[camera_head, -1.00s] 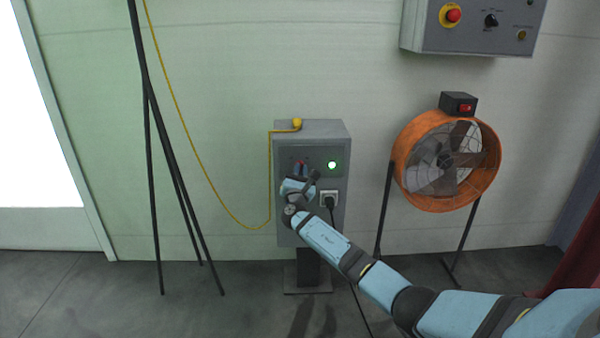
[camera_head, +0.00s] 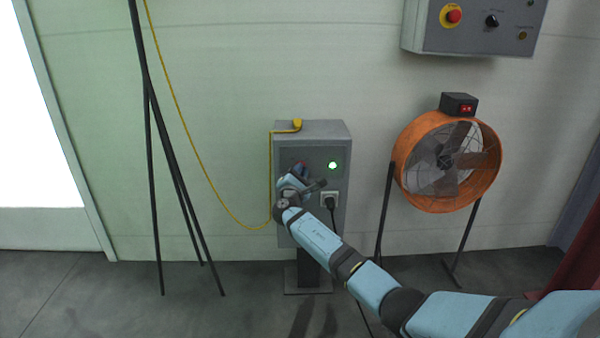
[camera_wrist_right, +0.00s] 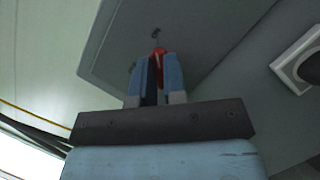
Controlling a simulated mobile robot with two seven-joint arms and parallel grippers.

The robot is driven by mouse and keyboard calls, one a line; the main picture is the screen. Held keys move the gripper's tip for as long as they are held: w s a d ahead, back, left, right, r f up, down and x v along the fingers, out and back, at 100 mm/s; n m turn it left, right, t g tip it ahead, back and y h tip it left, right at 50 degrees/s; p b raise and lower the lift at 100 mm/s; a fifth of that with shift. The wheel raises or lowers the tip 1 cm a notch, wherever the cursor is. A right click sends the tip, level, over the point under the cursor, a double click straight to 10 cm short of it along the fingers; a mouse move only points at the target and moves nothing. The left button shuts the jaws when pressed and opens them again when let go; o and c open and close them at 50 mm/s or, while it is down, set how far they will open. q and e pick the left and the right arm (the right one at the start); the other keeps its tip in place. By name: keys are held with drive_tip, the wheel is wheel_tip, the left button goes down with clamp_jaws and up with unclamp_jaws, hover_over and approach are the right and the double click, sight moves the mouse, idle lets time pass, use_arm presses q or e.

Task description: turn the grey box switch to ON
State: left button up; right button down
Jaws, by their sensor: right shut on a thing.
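The grey box (camera_head: 312,152) stands on a short post against the wall. It also fills much of the right wrist view (camera_wrist_right: 205,45). Its switch has a red handle (camera_wrist_right: 158,52), which sits between my right gripper's blue fingers. A bit of the red shows in the head view (camera_head: 299,167). My right gripper (camera_head: 302,172) is at the upper left of the box front and is shut on the switch handle. The fingers and wrist hide most of the switch and its markings. A green lamp (camera_head: 333,166) is lit on the box. My left gripper is not in view.
A black plug with a cable sits in a white socket (camera_head: 329,200) just below and right of my right gripper. A yellow cable (camera_head: 205,174) runs to the box. An orange fan (camera_head: 398,160) stands right; a black tripod stand (camera_head: 150,180) stands left. A control panel (camera_head: 460,38) hangs upper right.

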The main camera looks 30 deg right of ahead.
drive_tip(key=c, duration=1.2)
unclamp_jaws()
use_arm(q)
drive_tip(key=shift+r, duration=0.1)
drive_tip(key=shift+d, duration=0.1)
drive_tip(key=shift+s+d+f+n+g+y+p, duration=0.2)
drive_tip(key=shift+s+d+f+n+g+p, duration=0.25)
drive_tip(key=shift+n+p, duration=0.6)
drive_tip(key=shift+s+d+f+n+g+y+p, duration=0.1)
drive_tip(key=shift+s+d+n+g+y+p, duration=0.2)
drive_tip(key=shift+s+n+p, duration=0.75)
use_arm(e)
drive_tip(key=shift+p+v, duration=0.35)
drive_tip(key=shift+v, duration=6.6)
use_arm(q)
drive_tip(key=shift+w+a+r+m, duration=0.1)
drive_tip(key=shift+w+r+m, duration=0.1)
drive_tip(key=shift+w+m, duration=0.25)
use_arm(e)
drive_tip(key=shift+f, duration=0.1)
